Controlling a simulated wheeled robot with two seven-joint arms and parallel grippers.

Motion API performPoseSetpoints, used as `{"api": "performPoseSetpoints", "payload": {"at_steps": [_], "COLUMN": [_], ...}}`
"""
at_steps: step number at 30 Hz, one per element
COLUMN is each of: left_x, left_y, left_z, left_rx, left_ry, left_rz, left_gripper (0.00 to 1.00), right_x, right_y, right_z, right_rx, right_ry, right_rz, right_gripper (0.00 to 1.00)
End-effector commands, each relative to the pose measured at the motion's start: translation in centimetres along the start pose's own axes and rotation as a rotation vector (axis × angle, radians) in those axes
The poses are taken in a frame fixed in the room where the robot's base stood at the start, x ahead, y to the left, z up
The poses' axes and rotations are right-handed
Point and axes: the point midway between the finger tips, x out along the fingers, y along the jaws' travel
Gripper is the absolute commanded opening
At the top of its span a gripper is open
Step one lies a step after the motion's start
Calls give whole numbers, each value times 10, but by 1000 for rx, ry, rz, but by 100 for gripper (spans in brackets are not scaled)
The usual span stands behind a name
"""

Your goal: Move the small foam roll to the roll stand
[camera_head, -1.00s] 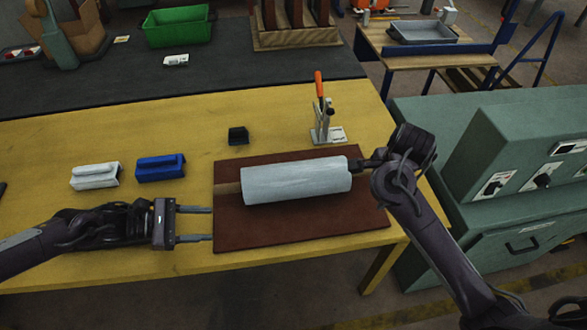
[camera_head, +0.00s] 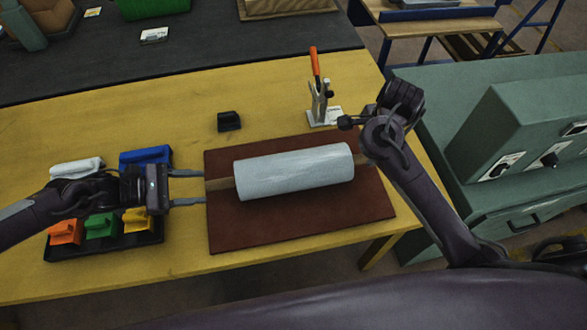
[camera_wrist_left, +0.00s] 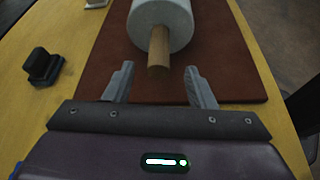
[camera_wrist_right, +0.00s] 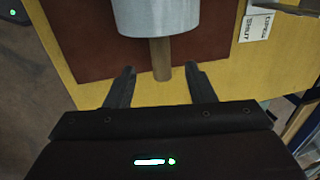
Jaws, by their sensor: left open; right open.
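The foam roll (camera_head: 294,171) is a pale grey cylinder on a wooden core, lying on a brown board (camera_head: 290,228) on the yellow table. My left gripper (camera_head: 188,188) is open and empty at the roll's left end. In the left wrist view, the core end (camera_wrist_left: 159,52) sits ahead of and between the open fingers (camera_wrist_left: 157,85). My right gripper is open at the other end; in the right wrist view, the core end (camera_wrist_right: 160,58) lies just ahead of and between its fingers (camera_wrist_right: 160,85). In the head view my right arm hides those fingertips. I cannot identify a roll stand.
A toggle clamp with an orange handle (camera_head: 315,62) stands behind the board. A small black block (camera_head: 229,121) is at its back left. A dark tray (camera_head: 105,250) with several coloured blocks lies left. A green machine (camera_head: 490,205) stands right of the table.

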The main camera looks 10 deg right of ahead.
Motion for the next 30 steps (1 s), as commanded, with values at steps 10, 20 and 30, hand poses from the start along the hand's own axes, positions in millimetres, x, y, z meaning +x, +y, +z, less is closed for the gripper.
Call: {"api": "performPoseSetpoints", "payload": {"at_steps": [10,20,30], "left_x": [53,72,72], "left_y": [-1,0,0], "left_z": [0,0,0], "left_rx": [-1,-1,-1], "left_ry": [-2,-1,-1], "left_rz": [-2,0,0], "left_gripper": [50,50,37], "right_x": [52,72,72], "right_y": [1,1,1], "right_z": [2,1,0], "right_rx": [3,-1,-1], "right_ry": [-5,-1,0], "right_rz": [3,1,1], "right_gripper": [49,49,36]}}
